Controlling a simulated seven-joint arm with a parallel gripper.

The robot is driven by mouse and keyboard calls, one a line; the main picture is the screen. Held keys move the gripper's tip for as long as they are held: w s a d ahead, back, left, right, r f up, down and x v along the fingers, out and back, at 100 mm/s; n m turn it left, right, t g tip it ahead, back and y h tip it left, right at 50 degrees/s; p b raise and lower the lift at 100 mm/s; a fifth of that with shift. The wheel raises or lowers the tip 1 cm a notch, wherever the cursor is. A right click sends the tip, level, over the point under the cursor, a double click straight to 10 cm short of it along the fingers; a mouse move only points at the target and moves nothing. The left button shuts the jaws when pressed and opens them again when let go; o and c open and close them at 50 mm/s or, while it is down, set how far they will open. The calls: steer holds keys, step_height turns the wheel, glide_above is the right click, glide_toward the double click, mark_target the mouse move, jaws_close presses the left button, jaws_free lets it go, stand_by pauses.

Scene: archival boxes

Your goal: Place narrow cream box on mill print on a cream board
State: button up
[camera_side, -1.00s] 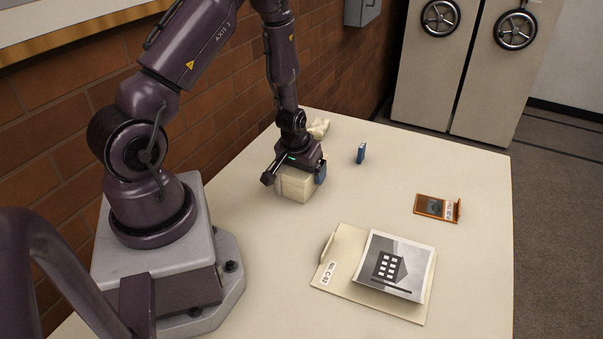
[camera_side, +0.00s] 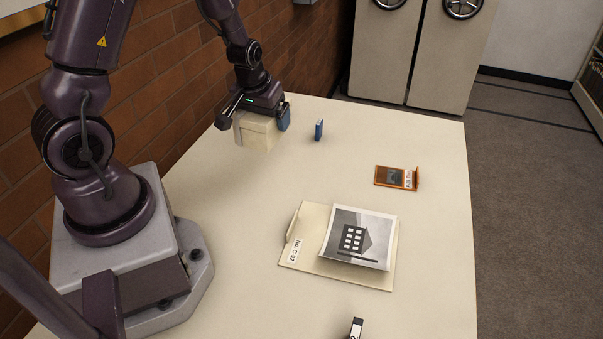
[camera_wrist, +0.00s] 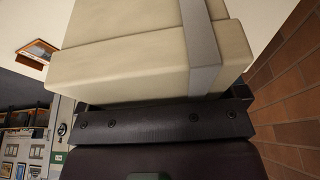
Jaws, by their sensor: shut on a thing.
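My gripper (camera_side: 259,114) is shut on the narrow cream box (camera_side: 257,132). It holds the box near the table's back left, and the box looks to be lifted off the table. The mill print (camera_side: 358,238), a black-and-white picture with a dark building, lies on a cream board (camera_side: 300,254) labelled "No. C-92" at the middle front of the table. The print's edges look slightly curled. The gripper is well behind and left of the board.
A small blue upright item (camera_side: 319,130) stands right of the gripper. An orange-brown framed case (camera_side: 396,177) lies at the right. A small black-and-white item (camera_side: 356,328) is at the front edge. The table between box and board is clear. A brick wall is at left.

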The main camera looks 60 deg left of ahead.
steer(key=w+d+f+m+h, duration=0.1)
steer(key=w+d+m, duration=0.35)
steer(key=d, duration=0.95)
steer(key=n+y, duration=0.1)
steer(key=n, duration=0.4)
glide_above(345, 234)
steer(key=shift+n, duration=0.25)
steer(key=shift+s+d+f, duration=0.15)
steer(key=shift+f, duration=1.3)
steer(key=shift+s+d+f, duration=0.15)
steer(key=shift+f, duration=1.25)
steer(key=shift+s+d+f, duration=0.15)
steer(key=shift+f, duration=1.3)
steer(key=shift+f, duration=0.1)
steer(key=o, duration=0.8)
